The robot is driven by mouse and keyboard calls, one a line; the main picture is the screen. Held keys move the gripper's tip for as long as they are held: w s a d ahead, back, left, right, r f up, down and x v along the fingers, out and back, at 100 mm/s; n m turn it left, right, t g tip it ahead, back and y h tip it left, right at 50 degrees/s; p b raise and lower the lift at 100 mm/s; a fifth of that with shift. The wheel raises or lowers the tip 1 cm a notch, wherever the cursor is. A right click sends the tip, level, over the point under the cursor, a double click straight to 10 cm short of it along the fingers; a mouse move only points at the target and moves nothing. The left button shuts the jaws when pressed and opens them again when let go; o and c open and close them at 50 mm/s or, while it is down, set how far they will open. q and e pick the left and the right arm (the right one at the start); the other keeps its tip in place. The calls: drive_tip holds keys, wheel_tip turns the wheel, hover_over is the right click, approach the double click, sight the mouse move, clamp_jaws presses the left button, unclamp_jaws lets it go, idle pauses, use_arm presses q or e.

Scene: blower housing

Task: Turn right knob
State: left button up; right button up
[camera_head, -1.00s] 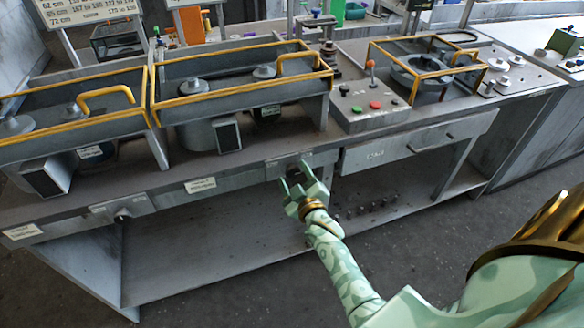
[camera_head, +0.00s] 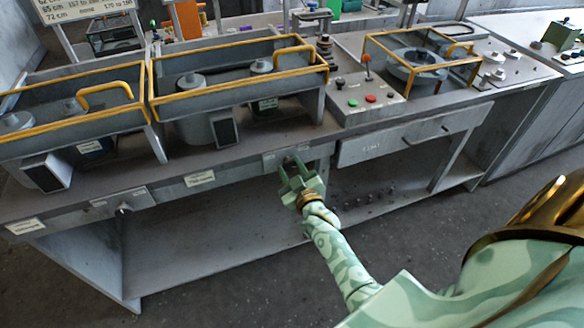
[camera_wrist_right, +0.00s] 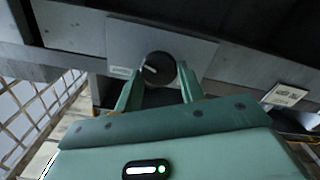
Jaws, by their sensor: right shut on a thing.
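The right knob (camera_wrist_right: 158,69) is a round black knob with a white pointer line, on a metal plate (camera_wrist_right: 199,52) on the bench's front edge. The wrist view shows the pointer aimed to the left and slightly up. My right gripper (camera_wrist_right: 160,84) is shut on the knob, one finger at each side. In the head view my right gripper (camera_head: 292,167) reaches up to the bench front and mostly hides the knob. The left knob (camera_head: 123,209) sits farther left on the same front edge, with nothing touching it. My left gripper is not in view.
Yellow-railed metal housings (camera_head: 238,75) stand on the bench top. A control box (camera_head: 366,100) with a red-topped lever and buttons is to their right, above a closed drawer (camera_head: 400,140). The lower shelf (camera_head: 220,235) is mostly bare. The floor in front is clear.

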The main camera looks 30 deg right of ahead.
drive_tip(key=m+p, duration=0.1)
drive_tip(key=m, duration=0.2)
drive_tip(key=shift+r, duration=0.1)
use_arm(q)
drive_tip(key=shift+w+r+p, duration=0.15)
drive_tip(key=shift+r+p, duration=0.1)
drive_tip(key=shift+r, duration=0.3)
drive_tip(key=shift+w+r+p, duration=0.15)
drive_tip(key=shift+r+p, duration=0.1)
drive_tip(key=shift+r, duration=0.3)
use_arm(e)
drive_tip(key=shift+d+m, duration=0.1)
drive_tip(key=shift+m, duration=0.8)
drive_tip(key=o, duration=1)
drive_tip(key=shift+c, duration=0.2)
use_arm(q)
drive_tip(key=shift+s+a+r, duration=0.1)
use_arm(e)
drive_tip(key=shift+s, duration=0.15)
